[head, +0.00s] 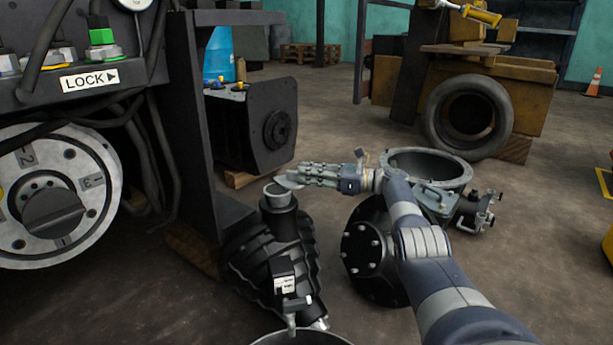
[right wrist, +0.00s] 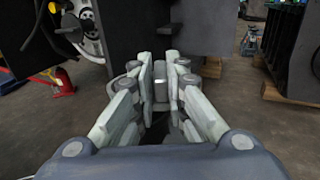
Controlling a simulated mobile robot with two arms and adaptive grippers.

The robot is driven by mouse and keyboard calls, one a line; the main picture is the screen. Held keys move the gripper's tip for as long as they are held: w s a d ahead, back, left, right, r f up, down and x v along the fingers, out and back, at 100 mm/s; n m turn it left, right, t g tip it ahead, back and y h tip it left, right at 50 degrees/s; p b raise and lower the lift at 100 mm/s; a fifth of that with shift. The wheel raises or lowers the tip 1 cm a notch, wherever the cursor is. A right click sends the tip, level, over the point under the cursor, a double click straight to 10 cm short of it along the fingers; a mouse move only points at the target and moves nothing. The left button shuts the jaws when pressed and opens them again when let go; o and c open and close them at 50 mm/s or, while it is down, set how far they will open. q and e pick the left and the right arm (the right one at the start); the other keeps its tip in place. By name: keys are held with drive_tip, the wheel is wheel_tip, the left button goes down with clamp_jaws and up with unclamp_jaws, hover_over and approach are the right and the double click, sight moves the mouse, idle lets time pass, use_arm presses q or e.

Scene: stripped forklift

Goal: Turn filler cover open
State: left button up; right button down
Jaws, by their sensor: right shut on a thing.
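The filler cover (head: 275,188) is a small grey round piece on top of the upright neck of a black ribbed housing (head: 265,250), in the middle of the head view. My right gripper (head: 288,182) comes in from the right and is shut on the cover's edge. The fingers hide part of the cover. In the right wrist view, the fingers (right wrist: 161,95) are close together with a small grey piece between them, probably the cover. I cannot tell how far the cover is turned. My left gripper is not in view.
The forklift panel with a LOCK label (head: 88,79) and a grey dial (head: 55,195) stands at left. A black box (head: 243,130) is behind the housing. A grey ring-shaped casting (head: 430,165) and a bolted black hub (head: 365,250) sit by my right arm. A tyre (head: 467,118) stands behind.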

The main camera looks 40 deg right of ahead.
idle(0.3)
drive_tip(key=c, duration=1.6)
unclamp_jaws()
drive_tip(key=v, duration=1.2)
drive_tip(key=shift+a, duration=0.1)
